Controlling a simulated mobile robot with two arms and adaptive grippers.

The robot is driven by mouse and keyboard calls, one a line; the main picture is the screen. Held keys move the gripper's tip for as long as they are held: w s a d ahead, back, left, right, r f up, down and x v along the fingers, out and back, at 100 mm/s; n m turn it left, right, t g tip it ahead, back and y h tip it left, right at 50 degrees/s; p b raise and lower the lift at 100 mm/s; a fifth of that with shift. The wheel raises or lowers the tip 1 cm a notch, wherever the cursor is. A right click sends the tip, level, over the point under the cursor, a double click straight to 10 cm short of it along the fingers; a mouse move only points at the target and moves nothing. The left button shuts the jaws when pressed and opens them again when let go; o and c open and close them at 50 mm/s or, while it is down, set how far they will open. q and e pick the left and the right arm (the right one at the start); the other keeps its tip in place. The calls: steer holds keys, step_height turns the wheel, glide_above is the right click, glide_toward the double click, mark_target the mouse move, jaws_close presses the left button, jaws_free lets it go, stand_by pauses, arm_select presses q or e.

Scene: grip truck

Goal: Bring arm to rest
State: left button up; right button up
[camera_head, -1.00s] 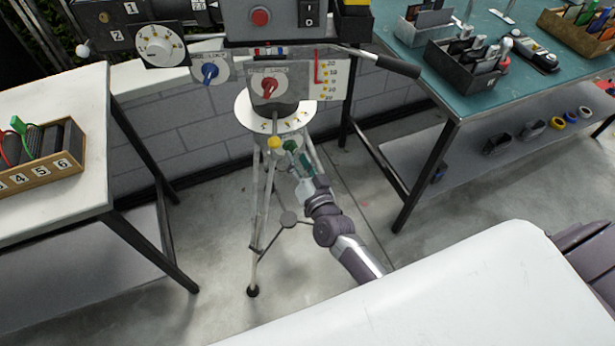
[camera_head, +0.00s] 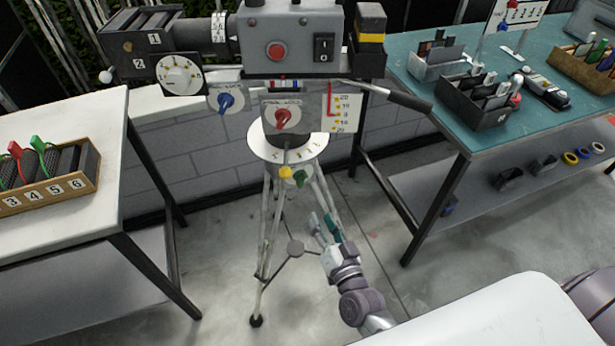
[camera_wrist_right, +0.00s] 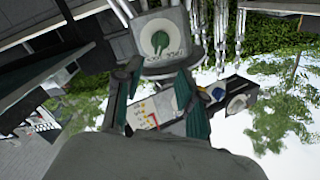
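My right arm reaches up from the lower right in the head view. Its gripper (camera_head: 323,226), with teal finger pads, is in the air below and right of the green knob (camera_head: 300,178) under the tripod head, apart from it. In the right wrist view the two fingers (camera_wrist_right: 160,82) stand wide apart with nothing between them. The green knob (camera_wrist_right: 160,41) on its pale round dial shows beyond the fingertips. My left gripper is not in view.
The tripod (camera_head: 266,240) carries a grey camera box (camera_head: 292,40) with red, blue and yellow knobs. A handle (camera_head: 398,97) juts right. A white table (camera_head: 60,110) stands left, a teal-topped bench (camera_head: 440,130) right. Open floor lies around the gripper.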

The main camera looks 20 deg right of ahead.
steer(key=s+f+n+g+y, duration=0.15)
steer(key=s+f+g, duration=0.35)
steer(key=f, duration=0.8)
steer(key=s+f+n+g, duration=0.3)
steer(key=s+f, duration=0.3)
steer(key=f, duration=0.7)
steer(key=s+d+f+n+g, duration=0.1)
steer(key=s+d+f+g, duration=0.1)
steer(key=s+f, duration=0.3)
steer(key=s+d+f+n+g+h, duration=0.1)
steer(key=s+f+g, duration=0.3)
steer(key=s, duration=0.9)
steer(key=s+d+f+n+g+h, duration=0.1)
steer(key=s+d+f+g, duration=0.2)
steer(key=s+f, duration=0.3)
steer(key=s, duration=0.3)
steer(key=shift+f+n, duration=0.3)
steer(key=shift+n, duration=0.05)
steer(key=shift+a, duration=0.1)
